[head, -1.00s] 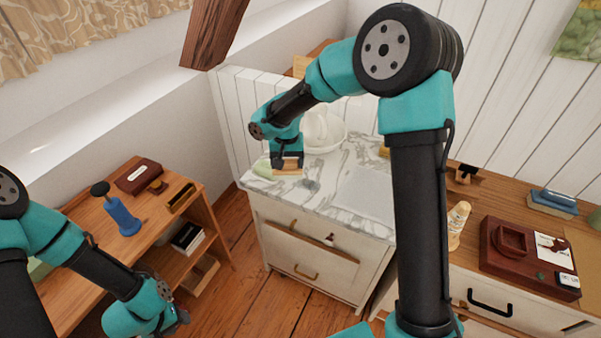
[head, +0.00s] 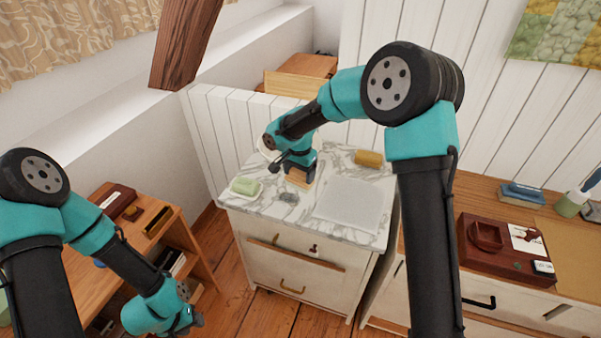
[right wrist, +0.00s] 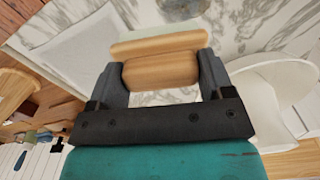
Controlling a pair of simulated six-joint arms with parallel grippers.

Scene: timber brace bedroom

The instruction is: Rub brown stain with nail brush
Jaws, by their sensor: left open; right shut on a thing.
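My right gripper (head: 300,176) is shut on the nail brush (head: 298,180), low over the marble worktop (head: 330,163). In the right wrist view the brush's wooden body (right wrist: 162,70) sits between both fingers, with a pale strip beyond it that looks like bristles. A grey-brown patch (head: 289,197), probably the stain, lies on the marble just in front of the brush. It also shows at the top edge of the right wrist view (right wrist: 180,7). The brush looks apart from it; its exact height is unclear. My left gripper (head: 186,324) is open, low at the lower left, away from the worktop.
Green soap (head: 244,186) sits on a dish left of the patch. A pale cloth or mat (head: 348,203) covers the marble to the right. A yellow-brown sponge-like block (head: 368,158) is behind it. A white basin (right wrist: 275,100) is close to the right gripper.

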